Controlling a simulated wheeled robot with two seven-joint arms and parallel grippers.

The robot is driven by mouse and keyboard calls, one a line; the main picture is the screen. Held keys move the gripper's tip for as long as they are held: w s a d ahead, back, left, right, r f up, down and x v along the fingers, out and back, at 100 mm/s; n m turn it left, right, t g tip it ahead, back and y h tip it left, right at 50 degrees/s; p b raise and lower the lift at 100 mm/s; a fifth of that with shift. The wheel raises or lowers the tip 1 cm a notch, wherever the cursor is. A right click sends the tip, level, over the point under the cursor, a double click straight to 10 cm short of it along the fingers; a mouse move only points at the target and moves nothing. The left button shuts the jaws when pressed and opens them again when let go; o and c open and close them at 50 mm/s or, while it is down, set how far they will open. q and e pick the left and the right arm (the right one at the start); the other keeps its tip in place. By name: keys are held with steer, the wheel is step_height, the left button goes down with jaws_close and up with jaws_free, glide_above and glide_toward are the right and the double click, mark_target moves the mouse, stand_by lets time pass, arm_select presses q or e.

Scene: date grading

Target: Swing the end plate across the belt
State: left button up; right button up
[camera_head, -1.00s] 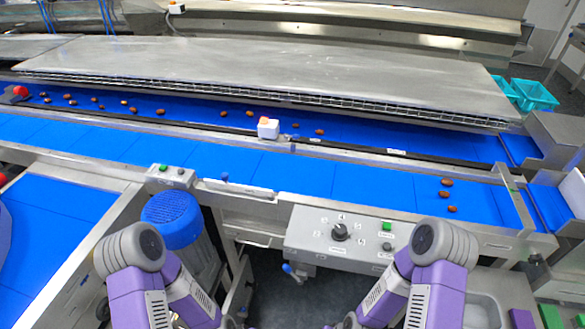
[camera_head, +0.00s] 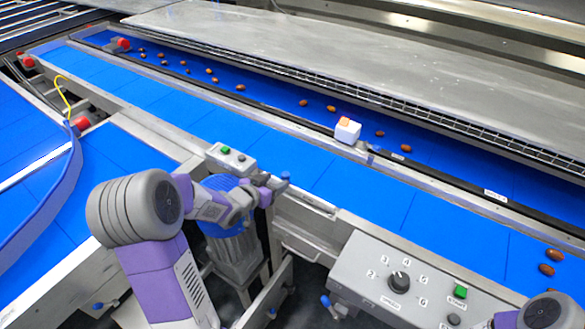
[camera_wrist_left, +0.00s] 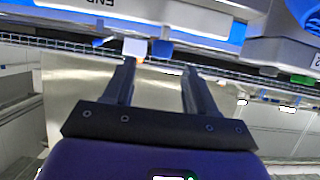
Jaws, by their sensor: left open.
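A narrow steel plate (camera_head: 310,202) lies along the near edge of the long blue belt, with a blue knob (camera_head: 286,176) at its left end. I take it for the end plate. In the left wrist view a steel plate with lettering that reads "END" (camera_wrist_left: 100,5) crosses the top, partly cut off. My left gripper (camera_head: 268,187) is beside the knob in the head view; whether they touch I cannot tell. In the left wrist view its two fingers (camera_wrist_left: 158,67) are apart with nothing between them. My right gripper is out of view.
Brown dates lie on the far belt (camera_head: 275,100), behind a rail carrying a white box (camera_head: 347,131). A small button box (camera_head: 230,158) sits left of the knob. A dial panel (camera_head: 400,275) stands at front right.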

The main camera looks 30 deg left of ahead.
mark_target(285, 173)
arm_select(q)
steer(key=x, duration=0.7)
steer(key=shift+w+a+r+b, duration=0.15)
steer(key=shift+r+b, duration=0.1)
steer(key=shift+b, duration=0.15)
steer(key=shift+c, duration=0.3)
jaws_close()
